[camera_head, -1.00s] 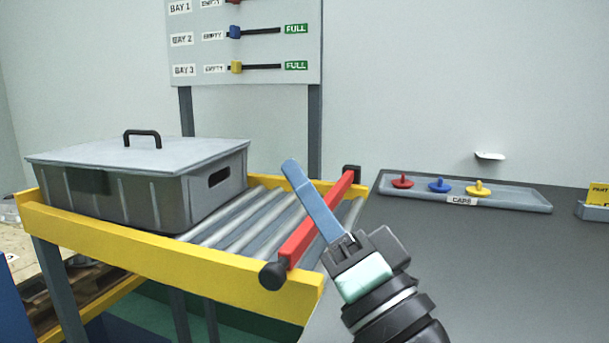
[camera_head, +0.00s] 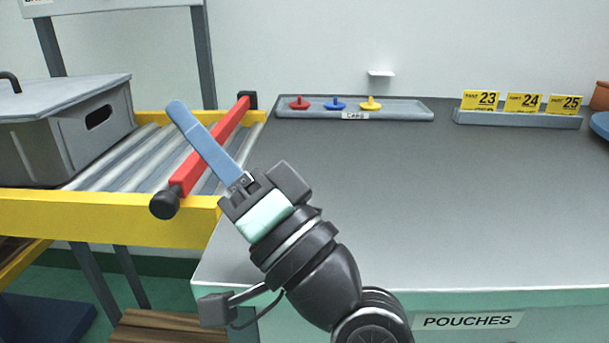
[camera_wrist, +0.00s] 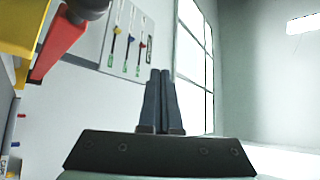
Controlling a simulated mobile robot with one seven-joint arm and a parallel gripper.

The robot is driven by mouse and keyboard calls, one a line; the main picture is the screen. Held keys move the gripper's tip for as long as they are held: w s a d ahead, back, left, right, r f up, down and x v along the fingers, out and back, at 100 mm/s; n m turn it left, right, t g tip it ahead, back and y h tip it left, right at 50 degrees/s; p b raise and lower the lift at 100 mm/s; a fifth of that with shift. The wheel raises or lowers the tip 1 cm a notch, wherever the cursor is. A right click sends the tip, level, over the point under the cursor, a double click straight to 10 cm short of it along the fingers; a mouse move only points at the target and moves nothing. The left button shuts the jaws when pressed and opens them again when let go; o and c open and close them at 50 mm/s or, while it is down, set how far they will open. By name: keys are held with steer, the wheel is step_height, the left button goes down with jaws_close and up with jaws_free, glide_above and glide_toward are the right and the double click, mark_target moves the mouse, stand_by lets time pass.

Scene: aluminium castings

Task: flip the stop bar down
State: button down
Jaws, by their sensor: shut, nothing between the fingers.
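The stop bar (camera_head: 212,146) is a red bar with a black knob at its near end and a black block at its far end. It lies across the right end of the roller conveyor (camera_head: 110,221), a little above the yellow rail. My gripper (camera_head: 176,106) is shut and empty, its blue-grey fingers pointing up and left. In the head view the fingers cross in front of the bar; I cannot tell whether they touch it. In the wrist view, the fingers (camera_wrist: 160,75) are together and clear, with the bar (camera_wrist: 58,46) at upper left.
A grey lidded bin (camera_head: 62,130) stands on the rollers at left. The dark worktop (camera_head: 400,190) right of the conveyor is largely clear. At its back are a caps tray (camera_head: 410,113) and a holder with yellow number cards (camera_head: 520,118). A slider board (camera_wrist: 126,42) hangs on the wall.

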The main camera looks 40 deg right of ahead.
steer(key=s+d+f, duration=0.1)
steer(key=s+d, duration=0.3)
steer(key=s, duration=0.9)
steer(key=shift+s+d+f+p, duration=0.15)
steer(key=shift+s+p, duration=0.1)
steer(key=shift+p, duration=0.2)
steer(key=w+a+r+n+h+p, duration=0.1)
steer(key=w+a+r+n+h, duration=0.15)
steer(key=w+a+r, duration=0.35)
steer(key=a+r+n+t+h+p, duration=0.2)
steer(key=a+r+n+t+h, duration=0.25)
steer(key=a+r, duration=0.65)
step_height(320, 180, up, 39)
steer(key=d+p, duration=0.1)
steer(key=p, duration=3.6)
steer(key=shift+w+d+h+p, duration=0.2)
steer(key=shift+w+h+p, duration=0.1)
steer(key=shift+p, duration=0.05)
steer(key=shift+r, duration=0.1)
